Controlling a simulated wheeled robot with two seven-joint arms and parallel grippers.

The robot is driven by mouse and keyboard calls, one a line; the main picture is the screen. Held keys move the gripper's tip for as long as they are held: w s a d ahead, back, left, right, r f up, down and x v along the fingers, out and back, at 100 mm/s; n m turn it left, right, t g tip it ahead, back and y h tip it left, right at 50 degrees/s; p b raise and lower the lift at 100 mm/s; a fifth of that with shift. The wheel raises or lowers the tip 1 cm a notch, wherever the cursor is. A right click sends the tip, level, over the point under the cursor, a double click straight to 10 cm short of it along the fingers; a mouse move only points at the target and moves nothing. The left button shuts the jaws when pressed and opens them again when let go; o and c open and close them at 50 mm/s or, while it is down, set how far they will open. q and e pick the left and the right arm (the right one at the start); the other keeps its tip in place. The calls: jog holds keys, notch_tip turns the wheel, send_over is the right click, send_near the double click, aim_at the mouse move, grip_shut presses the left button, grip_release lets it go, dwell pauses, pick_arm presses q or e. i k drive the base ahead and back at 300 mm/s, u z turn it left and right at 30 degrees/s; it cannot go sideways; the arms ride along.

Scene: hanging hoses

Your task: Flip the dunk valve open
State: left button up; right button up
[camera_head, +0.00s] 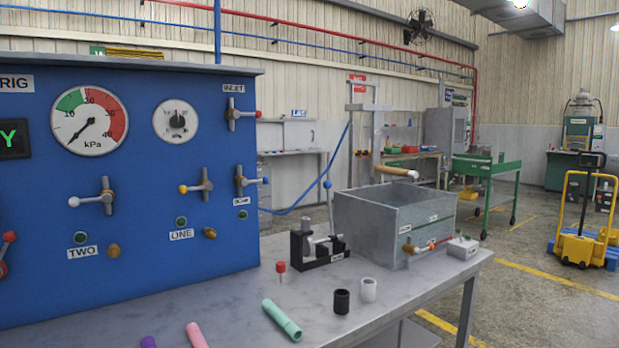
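A grey open metal tank (370,225) stands at the right end of the bench. A brass-ended valve with a red and orange part (425,245) sits low on its front right side. I cannot read the small labels there, so I cannot confirm which valve is the dunk valve. Neither of my grippers is in view.
The bench (395,305) holds a black clamp fixture (318,250) with a tall blue-tipped lever, a red-topped pin (281,270), a black cup (341,301), a white cup (369,289), a green tube (282,320) and a pink tube (196,336). A small grey box (462,247) sits right of the tank.

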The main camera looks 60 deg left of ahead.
aim_at(244, 183)
jog(key=i, duration=0.9)
jog(key=u, duration=2.75)
jog(key=k, duration=1.35)
jog(key=z, duration=0.35)
jog(key=i, duration=0.35)
jog(key=z, duration=0.6)
jog(key=i, duration=0.85)
jog(key=u, duration=0.65)
jog(key=i, duration=0.5)
jog(key=u, duration=0.25)
